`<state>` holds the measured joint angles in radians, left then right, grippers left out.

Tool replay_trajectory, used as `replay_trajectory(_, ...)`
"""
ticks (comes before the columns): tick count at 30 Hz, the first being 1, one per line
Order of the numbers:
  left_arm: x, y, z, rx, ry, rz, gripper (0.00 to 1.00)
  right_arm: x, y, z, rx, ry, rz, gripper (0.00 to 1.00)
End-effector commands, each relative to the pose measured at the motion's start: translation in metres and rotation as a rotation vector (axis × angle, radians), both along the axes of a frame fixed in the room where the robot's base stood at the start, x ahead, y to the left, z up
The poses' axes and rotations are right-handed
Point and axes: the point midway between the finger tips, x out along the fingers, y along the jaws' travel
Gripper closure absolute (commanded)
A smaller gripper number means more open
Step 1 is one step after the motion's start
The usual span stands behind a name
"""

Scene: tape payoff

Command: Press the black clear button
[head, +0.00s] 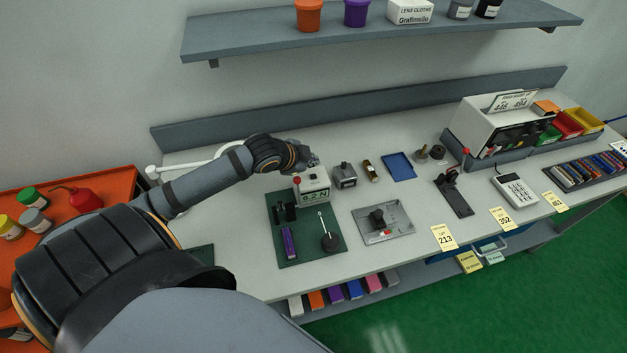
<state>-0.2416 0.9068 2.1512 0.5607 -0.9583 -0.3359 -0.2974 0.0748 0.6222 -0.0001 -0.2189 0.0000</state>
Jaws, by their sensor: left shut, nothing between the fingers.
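A small white readout box (317,183) stands at the back of a dark green base plate (305,252) on the bench. Its lit display (314,196) appears to read 6.2 N. A red knob or button shows at its upper left edge. I cannot pick out the black clear button; the gripper covers part of the box's top. My left gripper (313,160) is shut and empty, its tips at the box's top rear edge. Whether they touch the box I cannot tell. My right gripper is not in view.
On the plate are a purple piece (288,242) and a black-based lever (329,241). A small grey block (344,175) stands just right of the box. A grey plate with a black knob (377,217) lies farther right. A shelf (375,36) hangs above the bench.

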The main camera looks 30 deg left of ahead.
Motion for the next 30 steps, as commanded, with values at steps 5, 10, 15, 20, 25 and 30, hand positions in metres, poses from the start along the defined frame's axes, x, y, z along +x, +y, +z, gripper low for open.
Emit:
replay_trajectory(5, 0.0, 0.0, -0.03, -0.001, 0.0, 0.001, 1.0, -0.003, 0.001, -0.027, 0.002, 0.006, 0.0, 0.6)
replay_trajectory(10, 0.0, 0.0, -0.036, 0.0, 0.0, 0.0, 1.0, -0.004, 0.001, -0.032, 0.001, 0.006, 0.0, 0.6)
replay_trajectory(15, 0.0, 0.0, -0.035, 0.0, 0.0, 0.0, 1.0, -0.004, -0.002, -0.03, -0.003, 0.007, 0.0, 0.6)
replay_trajectory(20, 0.0, 0.0, -0.035, 0.0, 0.0, 0.0, 1.0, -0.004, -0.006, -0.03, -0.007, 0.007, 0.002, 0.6)
replay_trajectory(25, 0.0, 0.0, -0.035, 0.0, 0.0, 0.0, 1.0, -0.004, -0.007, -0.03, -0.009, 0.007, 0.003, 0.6)
replay_trajectory(30, 0.0, 0.0, -0.035, 0.0, 0.0, 0.0, 1.0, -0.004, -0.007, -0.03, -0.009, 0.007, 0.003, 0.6)
